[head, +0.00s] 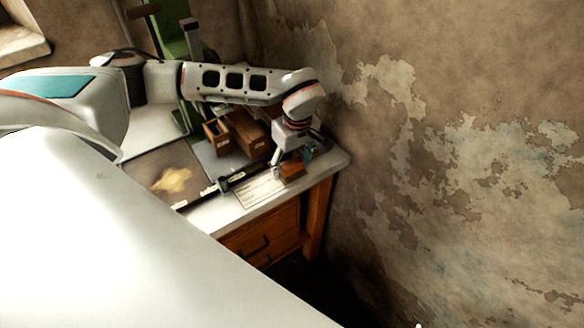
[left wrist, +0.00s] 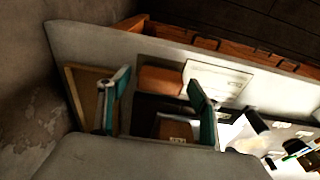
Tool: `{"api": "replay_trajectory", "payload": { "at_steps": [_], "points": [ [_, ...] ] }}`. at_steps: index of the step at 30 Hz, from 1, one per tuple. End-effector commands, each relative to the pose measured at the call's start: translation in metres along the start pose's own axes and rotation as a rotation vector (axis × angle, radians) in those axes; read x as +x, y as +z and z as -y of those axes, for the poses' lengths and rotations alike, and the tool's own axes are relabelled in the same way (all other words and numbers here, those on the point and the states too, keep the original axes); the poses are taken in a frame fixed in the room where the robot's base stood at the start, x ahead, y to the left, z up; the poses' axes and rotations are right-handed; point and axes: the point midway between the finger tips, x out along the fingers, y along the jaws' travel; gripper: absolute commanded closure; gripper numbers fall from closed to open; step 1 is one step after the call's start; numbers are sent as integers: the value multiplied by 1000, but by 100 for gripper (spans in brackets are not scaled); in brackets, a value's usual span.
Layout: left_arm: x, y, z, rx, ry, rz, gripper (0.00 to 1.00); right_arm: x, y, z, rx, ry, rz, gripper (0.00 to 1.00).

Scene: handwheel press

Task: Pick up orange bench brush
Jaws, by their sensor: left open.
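The orange bench brush appears to be the small orange-brown block (head: 292,171) near the right front corner of the bench; I make out no bristles. It also shows in the left wrist view (left wrist: 161,80), beside a white card. My left gripper (head: 293,157) points down just behind the block, its teal-padded fingers apart and empty. In the left wrist view, the block shows between the two fingertips (left wrist: 158,78); whether they are level with it or above it I cannot tell. My right gripper is not in view.
A white card (head: 259,190) and a dark caliper-like bar (head: 235,181) lie left of the block. Wooden boxes (head: 216,137) stand behind. A stained mat (head: 150,165) and a green press (head: 174,40) are farther left. The bare wall (head: 430,150) rises close on the right.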

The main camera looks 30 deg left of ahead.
Motion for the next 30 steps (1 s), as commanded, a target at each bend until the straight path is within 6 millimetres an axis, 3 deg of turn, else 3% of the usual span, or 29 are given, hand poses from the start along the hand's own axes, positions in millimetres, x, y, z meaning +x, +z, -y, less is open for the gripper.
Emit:
{"api": "replay_trajectory", "payload": {
  "at_steps": [5,10,11,23,30],
  "points": [
    [0,0,0,0,1,0,36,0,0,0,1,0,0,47],
    [0,0,0,0,1,0,75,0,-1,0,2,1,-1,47],
    [0,0,0,0,1,0,78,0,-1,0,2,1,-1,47],
    [-4,-1,-1,0,2,-1,78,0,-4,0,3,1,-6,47],
    [-32,-5,-1,0,5,-2,78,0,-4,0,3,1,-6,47]
  ]
}}
